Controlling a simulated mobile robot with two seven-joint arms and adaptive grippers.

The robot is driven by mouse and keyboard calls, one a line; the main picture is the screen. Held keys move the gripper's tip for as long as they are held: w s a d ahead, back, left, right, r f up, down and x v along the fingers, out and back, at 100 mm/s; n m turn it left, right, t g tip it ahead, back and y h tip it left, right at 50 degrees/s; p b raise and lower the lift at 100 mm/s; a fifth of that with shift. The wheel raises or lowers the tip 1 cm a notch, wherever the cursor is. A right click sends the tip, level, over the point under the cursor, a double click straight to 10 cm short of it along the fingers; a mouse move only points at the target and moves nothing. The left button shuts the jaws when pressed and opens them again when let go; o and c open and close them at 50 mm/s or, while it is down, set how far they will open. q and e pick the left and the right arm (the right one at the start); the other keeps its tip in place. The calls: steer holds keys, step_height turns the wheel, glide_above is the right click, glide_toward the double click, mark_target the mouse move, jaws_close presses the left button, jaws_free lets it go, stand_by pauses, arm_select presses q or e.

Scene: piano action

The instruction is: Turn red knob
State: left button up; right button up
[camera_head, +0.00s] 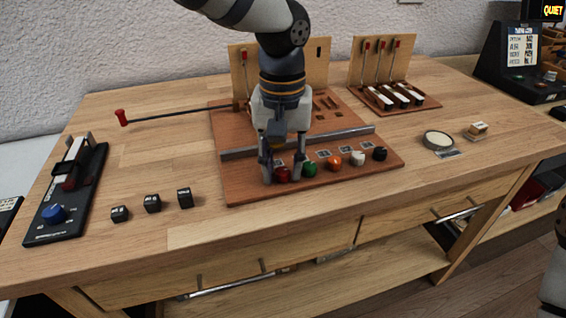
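The red knob (282,174) is at the left end of a row of coloured knobs along the front edge of the brown wooden board (235,190). My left gripper (282,181) points down over it, one finger on the knob's left and one on its right. The fingers are spread, and a small gap seems to show on each side of the knob. The gripper's body hides part of the board behind. My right gripper is not in view; part of my arm shows at the lower right edge.
Green (310,169), orange (334,163), white (358,159) and black (380,154) knobs continue rightward. A metal rail (340,136) runs behind them. Small black cubes (153,203) and a device with a blue knob (53,214) are left. A red-ended rod (122,117) sticks out leftward.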

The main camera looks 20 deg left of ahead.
arm_select(q)
steer(key=shift+c, duration=0.6)
jaws_close()
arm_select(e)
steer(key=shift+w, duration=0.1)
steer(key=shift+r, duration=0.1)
arm_select(q)
steer(key=shift+r+m+p, duration=0.15)
steer(key=shift+m+p, duration=0.35)
steer(key=shift+m, duration=1.9)
steer(key=shift+f+m, duration=0.2)
steer(key=shift+m, duration=1.4)
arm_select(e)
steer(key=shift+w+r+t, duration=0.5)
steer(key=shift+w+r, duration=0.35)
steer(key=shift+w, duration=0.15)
arm_select(q)
steer(key=shift+m, duration=0.3)
